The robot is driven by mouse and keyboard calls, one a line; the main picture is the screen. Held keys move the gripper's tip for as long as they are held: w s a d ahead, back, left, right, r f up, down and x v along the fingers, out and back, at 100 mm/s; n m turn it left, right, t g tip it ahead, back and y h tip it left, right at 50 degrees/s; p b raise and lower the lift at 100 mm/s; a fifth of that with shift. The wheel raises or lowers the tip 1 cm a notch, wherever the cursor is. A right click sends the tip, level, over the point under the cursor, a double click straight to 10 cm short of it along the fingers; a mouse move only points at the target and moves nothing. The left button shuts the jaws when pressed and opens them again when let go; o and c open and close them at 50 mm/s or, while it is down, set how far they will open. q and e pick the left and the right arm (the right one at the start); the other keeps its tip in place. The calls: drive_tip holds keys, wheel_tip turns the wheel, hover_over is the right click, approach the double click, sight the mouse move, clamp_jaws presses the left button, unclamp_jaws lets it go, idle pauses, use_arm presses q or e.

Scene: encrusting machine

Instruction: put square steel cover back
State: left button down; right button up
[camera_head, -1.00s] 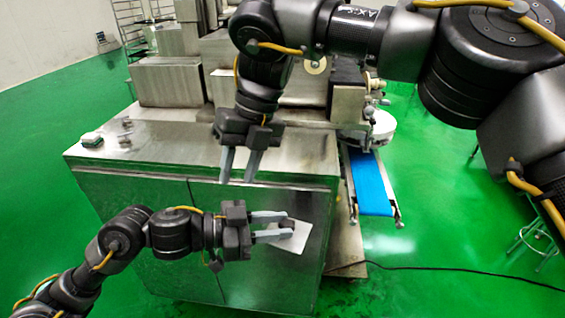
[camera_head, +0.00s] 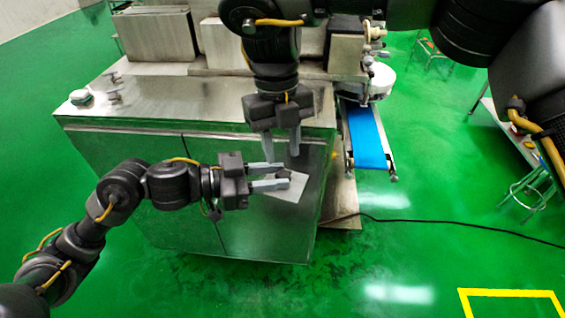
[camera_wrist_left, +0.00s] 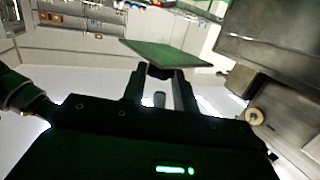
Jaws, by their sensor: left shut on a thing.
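The square steel cover (camera_head: 290,188) is a thin, pale plate in the head view, in front of the machine's cabinet. My left gripper (camera_head: 281,176) is shut on the cover's dark knob or handle, with the plate beyond its fingertips. In the left wrist view, the cover (camera_wrist_left: 166,51) looks green and tilted, and my left gripper (camera_wrist_left: 158,75) holds it from below by the dark part. My right gripper (camera_head: 281,150) points down just above the left fingertips. Its two fingers are apart with nothing visible between them.
The steel cabinet (camera_head: 160,175) stands behind the left arm, with a flat top (camera_head: 190,95) carrying small fittings at left. A blue conveyor belt (camera_head: 366,138) lies to the right.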

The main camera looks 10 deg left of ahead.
sight(284, 173)
drive_tip(key=shift+s+d+f, duration=0.1)
drive_tip(key=shift+s+f, duration=0.1)
drive_tip(key=shift+f, duration=1.2)
drive_tip(key=shift+s+d+f, duration=0.1)
drive_tip(key=shift+s+f, duration=0.05)
drive_tip(key=shift+f, duration=1.2)
drive_tip(key=c, duration=0.7)
use_arm(q)
drive_tip(key=c, duration=1)
unclamp_jaws()
use_arm(e)
drive_tip(key=shift+c, duration=0.2)
use_arm(q)
drive_tip(key=shift+a, duration=0.1)
